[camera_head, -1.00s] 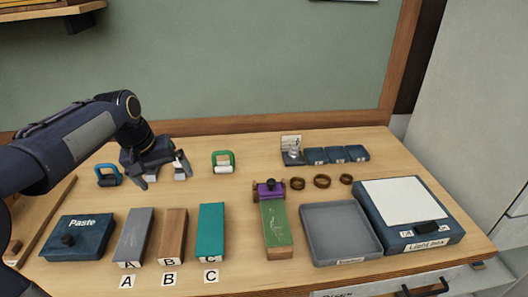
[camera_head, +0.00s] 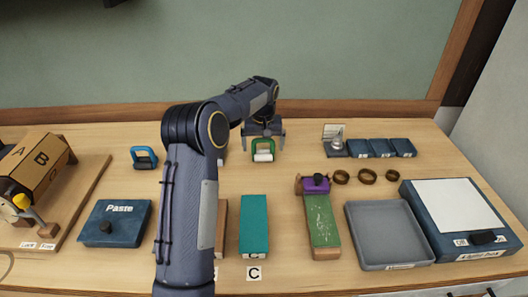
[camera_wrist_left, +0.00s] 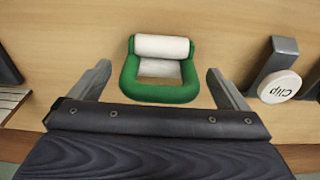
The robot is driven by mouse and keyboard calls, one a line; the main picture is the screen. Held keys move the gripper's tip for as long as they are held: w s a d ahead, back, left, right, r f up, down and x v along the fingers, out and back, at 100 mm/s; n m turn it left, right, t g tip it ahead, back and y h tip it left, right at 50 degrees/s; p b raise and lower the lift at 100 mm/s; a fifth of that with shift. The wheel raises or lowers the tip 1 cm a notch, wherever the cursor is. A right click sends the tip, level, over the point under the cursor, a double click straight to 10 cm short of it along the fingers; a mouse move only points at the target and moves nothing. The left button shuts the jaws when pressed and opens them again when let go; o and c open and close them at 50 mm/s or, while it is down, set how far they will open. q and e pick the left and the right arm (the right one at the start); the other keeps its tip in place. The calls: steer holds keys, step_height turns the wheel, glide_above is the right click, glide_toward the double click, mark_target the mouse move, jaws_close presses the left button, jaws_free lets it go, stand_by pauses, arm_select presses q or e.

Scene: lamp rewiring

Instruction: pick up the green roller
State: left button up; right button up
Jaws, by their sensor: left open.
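The green roller (camera_head: 262,150) has a green frame and a white cylinder, and stands near the back middle of the table. In the left wrist view the green roller (camera_wrist_left: 160,70) lies ahead of and between the two fingers. My left gripper (camera_head: 263,131) is open and above and behind the roller, with a finger to each side of it. It also shows in the left wrist view (camera_wrist_left: 160,82), with nothing held. My right gripper is not in view.
A blue-handled roller (camera_head: 144,158) stands to the left. The paste box (camera_head: 115,224), teal block (camera_head: 254,224) and grey tray (camera_head: 388,235) stand nearer the front.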

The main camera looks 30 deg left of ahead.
arm_select(q)
steer(key=shift+w+f, duration=0.1)
steer(key=shift+f, duration=0.75)
steer(key=shift+c, duration=0.3)
steer(key=c, duration=1.1)
steer(key=shift+o, duration=0.2)
steer(key=shift+r, duration=0.15)
